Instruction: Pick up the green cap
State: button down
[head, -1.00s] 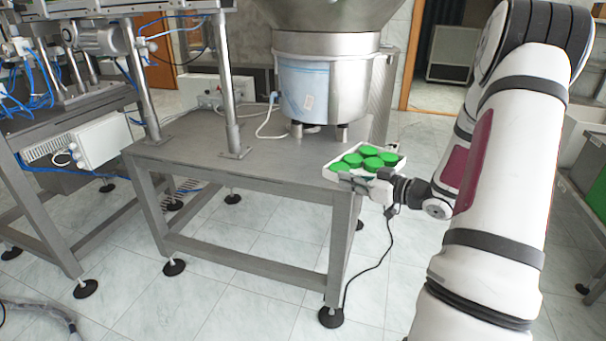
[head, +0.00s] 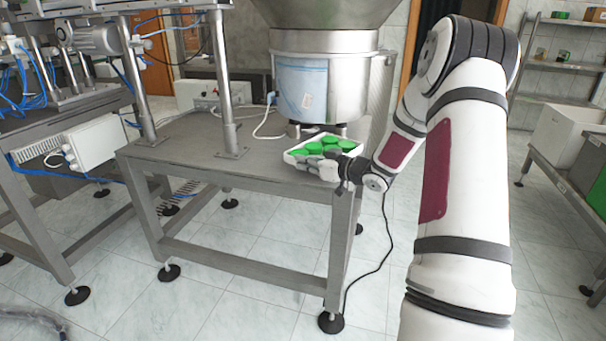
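Several green caps (head: 322,147) lie close together in a small white tray (head: 297,160), over the right end of the grey metal table. My gripper (head: 317,169) is at the tray's near wall and appears shut on it, outside the caps. The fingertips are small and partly lost against the tray. My arm reaches in from the right. No single cap is apart from the others. I cannot tell whether the tray rests on the table or is held just above it.
A steel hopper drum (head: 320,85) stands on the table (head: 200,150) right behind the tray. Metal posts (head: 228,95) and a white cable are to the left. The tabletop left of the tray is clear.

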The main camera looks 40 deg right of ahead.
jog(key=shift+w+a+f, duration=0.1)
jog(key=shift+w+f, duration=0.15)
jog(key=shift+w, duration=0.1)
jog(key=shift+f+b, duration=0.9)
jog(key=shift+f, duration=0.6)
jog(key=shift+f, duration=0.15)
jog(key=c, duration=1.8)
grip_release()
